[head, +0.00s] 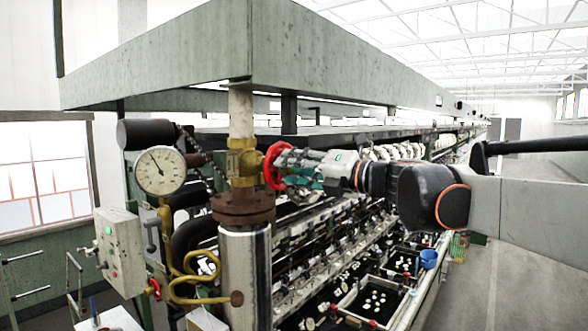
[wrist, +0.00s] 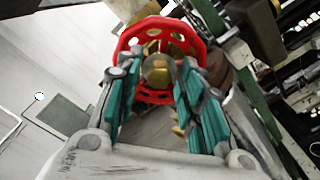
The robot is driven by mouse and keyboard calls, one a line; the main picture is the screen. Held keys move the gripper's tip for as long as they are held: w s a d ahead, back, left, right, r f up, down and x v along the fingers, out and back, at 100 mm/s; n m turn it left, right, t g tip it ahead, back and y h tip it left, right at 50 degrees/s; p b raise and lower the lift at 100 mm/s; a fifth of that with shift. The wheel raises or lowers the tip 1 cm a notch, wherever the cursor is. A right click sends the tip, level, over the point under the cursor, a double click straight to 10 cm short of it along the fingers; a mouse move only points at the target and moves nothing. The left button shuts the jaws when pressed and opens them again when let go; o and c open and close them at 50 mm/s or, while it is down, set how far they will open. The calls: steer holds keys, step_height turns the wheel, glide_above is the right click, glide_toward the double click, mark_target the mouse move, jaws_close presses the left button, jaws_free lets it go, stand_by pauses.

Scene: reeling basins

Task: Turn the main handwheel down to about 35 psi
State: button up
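The red main handwheel (head: 271,166) sits on the brass valve (head: 243,163) of the vertical pipe. My gripper (head: 283,166) is at the wheel from the right. In the wrist view, the wheel's red rim (wrist: 158,23) lies straight ahead, and my gripper (wrist: 158,80) has its teal-padded fingers spread to either side of the brass hub (wrist: 159,70). The fingertips overlap the wheel; whether they touch it I cannot tell. The round white pressure gauge (head: 161,171) is left of the pipe. Its dark needle points up and slightly left; its figures are too small to read.
A grey control box (head: 118,250) with a green light is below the gauge. A small red valve wheel (head: 154,288) and curved brass tubing (head: 197,278) are low by the pipe. A long overhead canopy (head: 330,50) and basins (head: 372,300) run back to the right; a blue bucket (head: 428,259) stands there.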

steer(key=shift+d, duration=0.1)
steer(key=v, duration=0.7)
stand_by(0.4)
steer(key=s+f+n+g+h+b, duration=0.15)
steer(key=s+f+n+b, duration=0.35)
steer(key=f, duration=0.7)
steer(key=s+d+f+n+g+h+b, duration=0.1)
steer(key=s+f+n+h+b, duration=0.4)
steer(key=f, duration=0.7)
steer(key=s+f+n+g+y+b, duration=0.1)
steer(key=s+f+n+b, duration=0.2)
steer(key=f+n+b, duration=0.65)
steer(key=s+d+f+n+h+b, duration=0.3)
steer(key=s+d+f+n+b, duration=0.1)
steer(key=f, duration=0.8)
steer(key=s+d+f+n+h+b, duration=0.2)
steer(key=s+d+f+n+b, duration=0.2)
steer(key=f, duration=0.8)
steer(key=s+d+f+n+h+b, duration=0.3)
steer(key=f+n+b, duration=0.4)
steer(key=f, duration=0.5)
steer(key=s+d+n, duration=0.1)
steer(key=s+n, duration=0.1)
steer(key=shift+s+d+f+h, duration=0.3)
steer(key=shift+s+d+h, duration=0.05)
steer(key=shift+s+d, duration=0.05)
